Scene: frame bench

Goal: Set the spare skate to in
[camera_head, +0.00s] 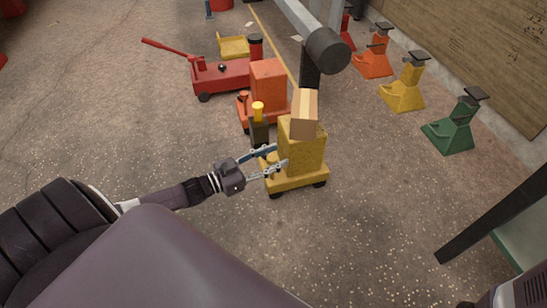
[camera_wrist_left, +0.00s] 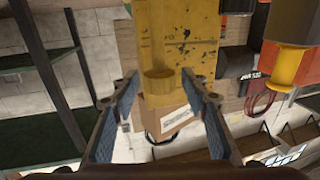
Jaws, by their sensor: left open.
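A yellow wheeled skate (camera_head: 303,157) stands on the floor in the middle of the head view, with a cardboard box (camera_head: 305,112) on top. An orange wheeled skate (camera_head: 268,82) stands behind it. I cannot tell which one is the spare. My left gripper (camera_head: 280,157) is open at the left side of the yellow skate. In the left wrist view the open fingers (camera_wrist_left: 161,88) are on either side of a short yellow cylinder (camera_wrist_left: 160,90) on the yellow body (camera_wrist_left: 178,35). Contact cannot be told. My right gripper is not in view.
A dark post with a yellow cap (camera_head: 258,110) stands close behind my left gripper. A red trolley jack (camera_head: 222,75) is farther back. Green (camera_head: 452,130), yellow (camera_head: 403,88) and orange (camera_head: 373,55) stands line the right wall. The floor right of the yellow skate is clear.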

